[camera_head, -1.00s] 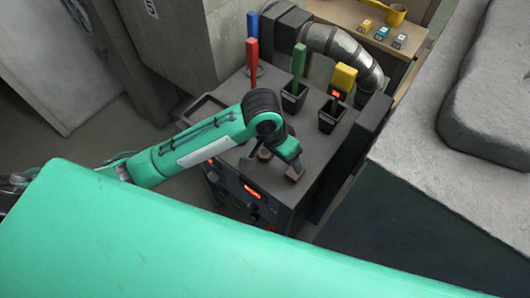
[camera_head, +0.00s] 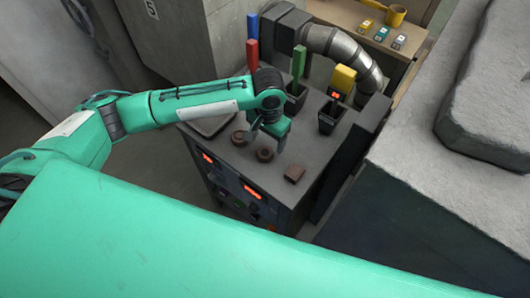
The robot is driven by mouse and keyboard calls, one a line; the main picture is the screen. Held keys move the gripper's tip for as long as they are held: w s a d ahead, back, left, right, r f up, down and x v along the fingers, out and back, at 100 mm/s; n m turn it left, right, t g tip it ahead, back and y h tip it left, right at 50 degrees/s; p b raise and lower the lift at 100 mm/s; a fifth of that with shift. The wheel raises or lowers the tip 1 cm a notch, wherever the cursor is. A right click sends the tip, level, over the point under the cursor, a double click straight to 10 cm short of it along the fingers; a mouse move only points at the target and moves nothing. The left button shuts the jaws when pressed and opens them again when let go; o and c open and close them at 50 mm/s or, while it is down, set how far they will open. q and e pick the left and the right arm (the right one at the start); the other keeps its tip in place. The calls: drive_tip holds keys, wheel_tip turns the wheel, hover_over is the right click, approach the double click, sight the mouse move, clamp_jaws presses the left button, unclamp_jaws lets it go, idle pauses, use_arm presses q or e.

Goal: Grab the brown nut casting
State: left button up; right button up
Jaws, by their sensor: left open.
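Several small brown castings lie on the dark top of the machine cabinet. A round, nut-like one (camera_head: 265,155) lies near its front edge. A second round one (camera_head: 239,138) lies to its left, and a blocky one (camera_head: 294,174) lies to its right. I cannot tell for sure which round one is the nut casting. My left gripper (camera_head: 267,140) points down just behind the middle round casting, open, with nothing seen between its fingers. Whether it touches that casting is unclear. My right gripper is not in view.
Green (camera_head: 299,66), red (camera_head: 252,58) and yellow (camera_head: 344,78) handled tools stand at the back of the cabinet top (camera_head: 325,150). A ribbed metal duct (camera_head: 345,55) curves behind. A grey tray (camera_head: 210,125) is at the left. A grey slab surface (camera_head: 450,190) is at the right.

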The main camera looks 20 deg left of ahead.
sight(265, 152)
use_arm(q)
drive_tip(key=shift+f, duration=0.8)
drive_tip(key=f, duration=0.2)
drive_tip(key=a+f+p, duration=0.1)
drive_tip(key=f, duration=0.1)
drive_tip(key=shift+s, duration=0.1)
drive_tip(key=shift+d+f, duration=0.1)
drive_tip(key=shift+f, duration=0.55)
drive_tip(key=c, duration=1.1)
drive_tip(key=shift+r, duration=0.1)
drive_tip(key=shift+c, duration=0.2)
